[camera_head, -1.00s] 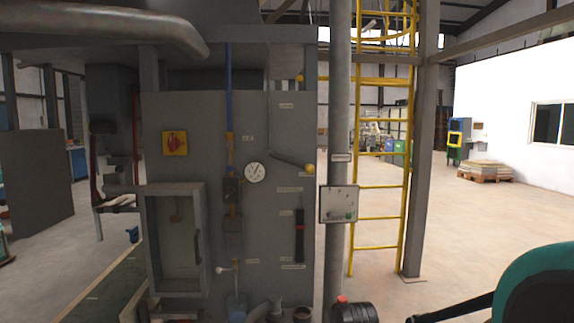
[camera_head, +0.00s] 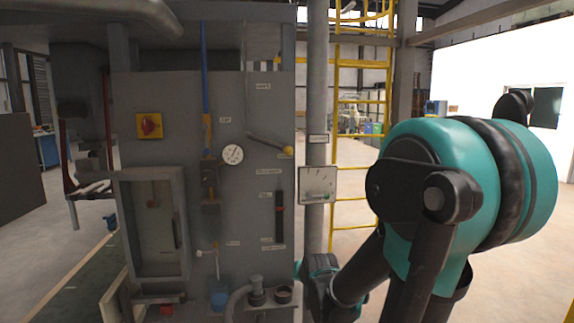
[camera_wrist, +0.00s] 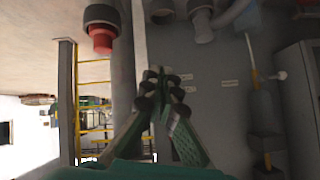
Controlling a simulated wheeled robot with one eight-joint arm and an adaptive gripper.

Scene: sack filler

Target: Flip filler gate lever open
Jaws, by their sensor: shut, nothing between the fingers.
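A grey filler panel (camera_head: 150,95) stands ahead in the head view. A diagonal grey lever with a yellow knob (camera_head: 287,151) sits on its upper right, sloping down to the right; it looks like the gate lever, but its label is unreadable. In the wrist view, which looks upside down, I cannot make out this lever. My gripper (camera_wrist: 163,75) is shut and empty there, in front of the panel's edge. In the head view my arm reaches in from the right, its far end low beside the panel, below the lever; the fingers are not clear.
A round gauge (camera_head: 232,154) and a red-yellow switch (camera_head: 149,126) are on the panel. A dark vertical slot with a red handle (camera_head: 279,209) is below the lever. A grey control box (camera_head: 318,184) on a post stands just right. Pipes (camera_head: 257,291) stick out low.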

